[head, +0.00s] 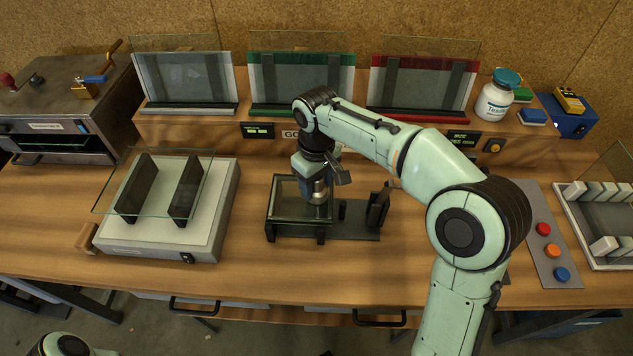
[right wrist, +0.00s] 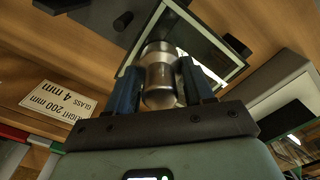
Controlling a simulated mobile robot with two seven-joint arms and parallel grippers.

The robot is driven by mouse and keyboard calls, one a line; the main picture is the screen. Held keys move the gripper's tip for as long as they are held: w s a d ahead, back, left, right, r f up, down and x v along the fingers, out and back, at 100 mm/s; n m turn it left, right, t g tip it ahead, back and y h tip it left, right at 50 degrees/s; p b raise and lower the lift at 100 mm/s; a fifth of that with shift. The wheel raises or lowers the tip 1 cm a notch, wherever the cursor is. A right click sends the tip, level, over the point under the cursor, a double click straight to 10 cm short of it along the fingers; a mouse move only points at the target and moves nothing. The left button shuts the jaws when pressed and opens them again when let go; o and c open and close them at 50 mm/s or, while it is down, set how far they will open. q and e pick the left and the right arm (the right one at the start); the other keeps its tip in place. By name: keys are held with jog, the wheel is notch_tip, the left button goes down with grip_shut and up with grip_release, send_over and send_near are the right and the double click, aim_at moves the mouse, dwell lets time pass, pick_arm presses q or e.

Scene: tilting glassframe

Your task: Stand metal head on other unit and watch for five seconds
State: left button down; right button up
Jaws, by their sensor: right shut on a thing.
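My right gripper (head: 318,182) points down over the small dark-framed glass unit at the middle of the bench. It is shut on the metal head (head: 319,197), a silver cylinder. In the right wrist view the metal head (right wrist: 160,78) sits between the two blue fingers (right wrist: 160,88), in front of the glass frame. I cannot tell whether it touches the glass. The small unit (head: 297,221) has a black base and dark uprights on its right. The other unit at left, a pale box (head: 153,244), carries two dark supports under a clear glass plate (head: 160,181). My left gripper is out of view.
Grey (head: 186,109), green (head: 257,112) and red (head: 420,117) glass racks stand on the back shelf. A white jar (head: 495,102) is at their right. A button panel (head: 545,230) and a tray (head: 572,212) lie at right. Bare wood separates the two units.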

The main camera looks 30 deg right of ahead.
jog(key=shift+f, duration=0.1)
jog(key=o, duration=1.4)
pick_arm(q)
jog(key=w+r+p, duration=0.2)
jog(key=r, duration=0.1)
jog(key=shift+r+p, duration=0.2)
jog(key=shift+p, duration=0.2)
pick_arm(e)
notch_tip(320, 180, up, 12)
jog(key=shift+r, duration=0.15)
